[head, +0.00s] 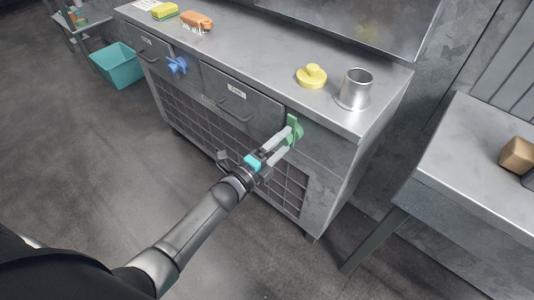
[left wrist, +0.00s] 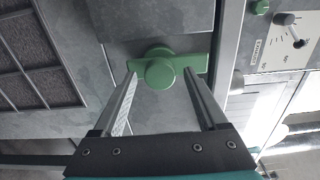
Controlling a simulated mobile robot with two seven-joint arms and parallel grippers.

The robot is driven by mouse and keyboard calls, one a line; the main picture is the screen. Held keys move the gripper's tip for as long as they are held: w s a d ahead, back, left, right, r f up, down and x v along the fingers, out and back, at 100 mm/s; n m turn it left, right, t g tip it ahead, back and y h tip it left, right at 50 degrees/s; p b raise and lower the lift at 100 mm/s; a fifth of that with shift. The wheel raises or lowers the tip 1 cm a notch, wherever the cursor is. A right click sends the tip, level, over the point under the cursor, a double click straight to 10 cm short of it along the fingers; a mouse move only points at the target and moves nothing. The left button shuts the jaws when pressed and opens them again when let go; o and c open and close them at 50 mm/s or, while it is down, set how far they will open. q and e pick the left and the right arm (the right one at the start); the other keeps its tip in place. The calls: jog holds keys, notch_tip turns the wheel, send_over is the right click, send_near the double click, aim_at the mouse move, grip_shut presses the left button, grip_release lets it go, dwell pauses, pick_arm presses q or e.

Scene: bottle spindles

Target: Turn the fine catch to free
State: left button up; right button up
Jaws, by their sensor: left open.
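The green catch (head: 294,128) sits on the cabinet front at the right end of the drawer (head: 240,103), whose label looks like "Fine". Its bar stands roughly upright in the head view. In the left wrist view the green catch (left wrist: 160,70) shows a round hub with a bar across the picture. My left gripper (head: 288,142) is open at the catch. In the left wrist view the fingertips of my left gripper (left wrist: 160,73) lie either side of the hub, near the bar ends; I cannot tell whether they touch. My right gripper is not in view.
A blue catch (head: 177,65) sits by the left drawer (head: 152,50). On the counter are a yellow knobbed lid (head: 312,76), a metal cup (head: 355,89), an orange brush (head: 197,22) and a sponge (head: 164,11). A teal bin (head: 118,66) and side table (head: 480,165) stand nearby.

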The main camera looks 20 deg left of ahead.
pick_arm(q)
jog(key=shift+s+a, duration=0.15)
jog(key=shift+s, duration=0.3)
jog(key=p+v, duration=0.3)
jog(key=v, duration=1.1)
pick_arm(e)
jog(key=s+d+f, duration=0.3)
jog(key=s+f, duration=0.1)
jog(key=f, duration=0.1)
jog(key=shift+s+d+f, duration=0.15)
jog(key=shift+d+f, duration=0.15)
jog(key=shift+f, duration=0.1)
